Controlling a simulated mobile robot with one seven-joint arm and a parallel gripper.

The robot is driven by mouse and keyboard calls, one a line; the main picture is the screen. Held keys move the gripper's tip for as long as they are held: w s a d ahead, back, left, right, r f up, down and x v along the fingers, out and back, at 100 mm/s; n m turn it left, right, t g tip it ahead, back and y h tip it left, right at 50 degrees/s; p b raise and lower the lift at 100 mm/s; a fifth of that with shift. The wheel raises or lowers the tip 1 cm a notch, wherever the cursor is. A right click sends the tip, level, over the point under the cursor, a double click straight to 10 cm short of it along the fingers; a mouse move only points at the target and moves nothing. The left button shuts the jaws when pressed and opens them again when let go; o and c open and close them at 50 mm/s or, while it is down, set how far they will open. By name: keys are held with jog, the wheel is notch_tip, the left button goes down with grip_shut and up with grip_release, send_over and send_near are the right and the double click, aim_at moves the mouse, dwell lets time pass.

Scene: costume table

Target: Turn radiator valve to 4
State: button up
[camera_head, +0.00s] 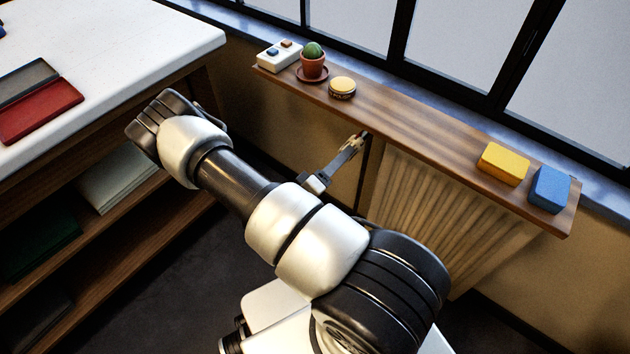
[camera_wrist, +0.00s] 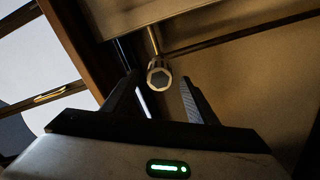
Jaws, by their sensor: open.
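A wooden shelf (camera_head: 430,125) runs above the radiator under the window. It holds a white switch box (camera_head: 279,56), a potted cactus (camera_head: 313,62), a round tin (camera_head: 342,88), a yellow block (camera_head: 503,164) and a blue block (camera_head: 549,189). A white-topped table (camera_head: 120,50) stands left.

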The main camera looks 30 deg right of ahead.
jog(key=v, duration=1.2)
jog(key=shift+a+p, duration=0.15)
jog(key=shift+p, duration=0.25)
jog(key=shift+r, duration=0.1)
jog(key=s+a+r+g+y, duration=0.1)
jog(key=s+a+r+y, duration=0.3)
jog(key=r, duration=0.8)
jog(key=s+a+r+y, duration=0.25)
jog(key=r+y, duration=0.45)
jog(key=r, duration=0.5)
jog(key=s+a+r+g+y, duration=0.1)
jog(key=s+a+r+y, duration=0.3)
jog(key=r, duration=0.7)
notch_tip(320, 180, up, 21)
jog(key=y+p, duration=0.1)
jog(key=p, duration=1.8)
jog(key=shift+d+f+n+t+y+p, duration=0.25)
jog(key=shift+d+n+t+y+p, duration=0.05)
jog(key=shift+d+n, duration=0.1)
jog(key=shift+w, duration=0.15)
